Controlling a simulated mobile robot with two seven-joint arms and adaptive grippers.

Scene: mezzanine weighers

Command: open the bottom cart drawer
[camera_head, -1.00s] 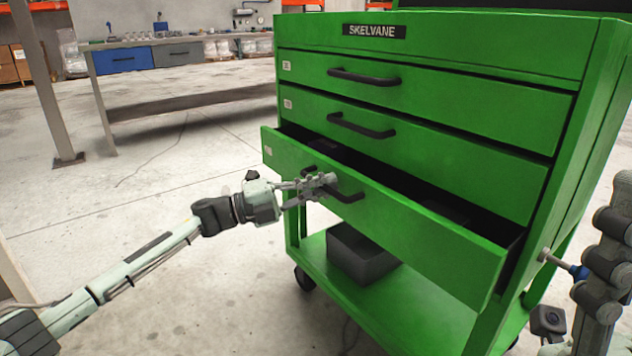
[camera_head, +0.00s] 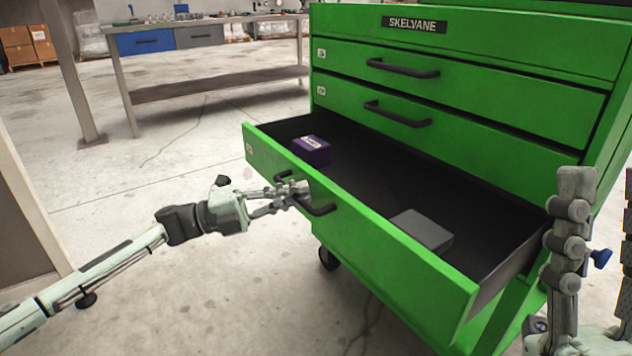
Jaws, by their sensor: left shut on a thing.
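The green cart (camera_head: 470,58) stands at the right, with a dark SKELVANE label on its top front. Its bottom drawer (camera_head: 380,255) is pulled well out, and its dark inside shows. The drawer's black handle (camera_head: 322,209) is on the front panel. My left gripper (camera_head: 292,190) is shut on this handle near its left end; the fingers hide part of it. The two drawers above, with black handles, are shut.
In the drawer lie a purple box (camera_head: 311,151) at the left and a flat grey box (camera_head: 421,231) at the right. A workbench (camera_head: 215,85) with blue and grey drawers stands at the back left, near a post (camera_head: 70,75). The floor left of the cart is clear.

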